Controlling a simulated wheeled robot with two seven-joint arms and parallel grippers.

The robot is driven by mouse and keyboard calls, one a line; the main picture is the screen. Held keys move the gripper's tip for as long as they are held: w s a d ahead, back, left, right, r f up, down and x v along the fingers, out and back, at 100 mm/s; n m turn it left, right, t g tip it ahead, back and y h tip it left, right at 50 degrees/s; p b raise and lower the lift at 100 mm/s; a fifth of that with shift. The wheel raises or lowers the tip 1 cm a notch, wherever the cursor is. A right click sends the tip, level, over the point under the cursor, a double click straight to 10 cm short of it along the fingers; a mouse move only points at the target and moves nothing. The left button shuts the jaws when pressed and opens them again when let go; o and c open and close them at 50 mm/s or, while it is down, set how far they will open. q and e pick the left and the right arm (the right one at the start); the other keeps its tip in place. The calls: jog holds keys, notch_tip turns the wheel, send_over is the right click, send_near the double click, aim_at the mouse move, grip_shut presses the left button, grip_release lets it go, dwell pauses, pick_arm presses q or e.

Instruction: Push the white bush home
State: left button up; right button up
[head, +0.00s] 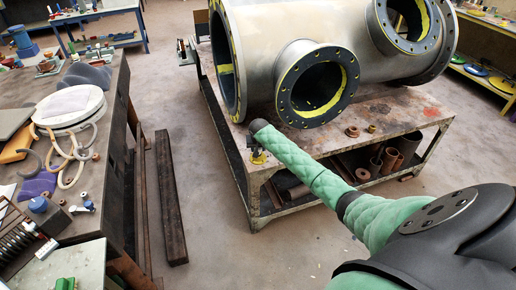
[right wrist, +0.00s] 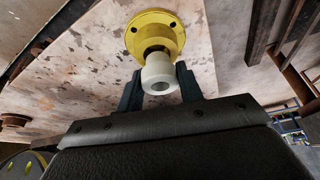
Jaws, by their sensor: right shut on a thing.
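A yellow flanged fitting (right wrist: 168,22) with bolt holes lies just beyond. The bush's far end lines up with the fitting's bore and overlaps it in the picture; I cannot tell how deep it sits. In the head view my right gripper (head: 258,148) is at the cart's near corner, beside the small yellow fitting (head: 258,158). My left gripper is not in view.
A large lined pipe (head: 290,35) with flanged branches lies on the steel cart (head: 345,140).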

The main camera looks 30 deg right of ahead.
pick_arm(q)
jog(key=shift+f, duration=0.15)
pick_arm(e)
jog(key=shift+f, duration=0.65)
jog(key=o, duration=1.1)
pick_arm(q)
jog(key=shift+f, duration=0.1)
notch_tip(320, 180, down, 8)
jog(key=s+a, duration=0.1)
pick_arm(e)
jog(key=shift+b+v, duration=0.45)
jog(key=shift+v, duration=0.7)
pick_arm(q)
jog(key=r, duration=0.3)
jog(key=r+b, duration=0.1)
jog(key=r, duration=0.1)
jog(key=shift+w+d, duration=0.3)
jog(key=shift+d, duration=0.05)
pick_arm(e)
jog(key=v, duration=0.5)
jog(key=shift+s+r, duration=0.15)
jog(key=shift+r, duration=0.05)
